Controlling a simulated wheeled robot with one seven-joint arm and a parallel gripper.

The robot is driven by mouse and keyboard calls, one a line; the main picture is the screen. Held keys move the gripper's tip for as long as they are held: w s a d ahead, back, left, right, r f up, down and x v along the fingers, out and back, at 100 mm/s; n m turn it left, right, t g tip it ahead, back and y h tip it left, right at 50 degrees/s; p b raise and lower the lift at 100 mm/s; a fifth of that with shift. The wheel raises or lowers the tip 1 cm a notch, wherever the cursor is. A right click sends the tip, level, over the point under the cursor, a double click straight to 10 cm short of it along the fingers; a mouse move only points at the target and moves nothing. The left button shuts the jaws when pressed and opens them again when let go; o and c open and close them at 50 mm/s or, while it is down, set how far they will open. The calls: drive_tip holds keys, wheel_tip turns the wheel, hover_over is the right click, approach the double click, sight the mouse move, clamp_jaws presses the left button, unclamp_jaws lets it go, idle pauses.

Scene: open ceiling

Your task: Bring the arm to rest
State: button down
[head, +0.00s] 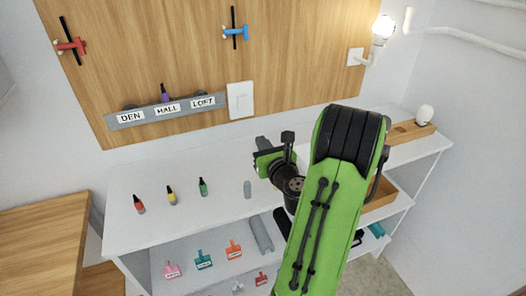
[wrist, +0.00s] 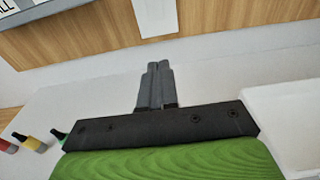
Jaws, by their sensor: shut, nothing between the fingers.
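My arm (head: 325,205), green and black, reaches up from the bottom right of the head view over the white shelf (head: 215,215). My gripper (wrist: 158,70) shows in the wrist view with its two grey fingers together and nothing between them. In the head view, the green and black wrist is above the shelf top, and the fingertips are hard to make out. The fingers point toward the wall, below the white switch plate (head: 240,99), and appear clear of everything.
Red (head: 139,204), yellow (head: 171,195) and green (head: 203,187) bottles and a grey cylinder (head: 247,189) stand on the shelf top. Coloured tags lie on the lower shelf. A labelled rack (head: 160,110) holds a purple bottle. A lit bulb (head: 383,27) is at upper right.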

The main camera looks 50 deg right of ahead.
idle(0.5)
drive_tip(key=w+a+r+n+g+y+p, duration=0.1)
drive_tip(key=w+a+r+n+y, duration=0.15)
drive_tip(key=a+n+y, duration=0.65)
drive_tip(key=w+a+r+n+g+y+p, duration=0.1)
drive_tip(key=w+a+n+y+p, duration=0.15)
drive_tip(key=a+n, duration=1.15)
drive_tip(key=s+a+r+n+g+h+p, duration=0.2)
drive_tip(key=s+a+n+g, duration=0.4)
drive_tip(key=s+a+n, duration=0.55)
drive_tip(key=s+d+r+n+g+h, duration=0.1)
drive_tip(key=s+d+r+n, duration=0.1)
drive_tip(key=s+n, duration=0.5)
drive_tip(key=shift+s+d+r+p, duration=0.3)
drive_tip(key=shift+s+d, duration=0.45)
drive_tip(key=shift+d, duration=0.05)
drive_tip(key=shift+h, duration=0.25)
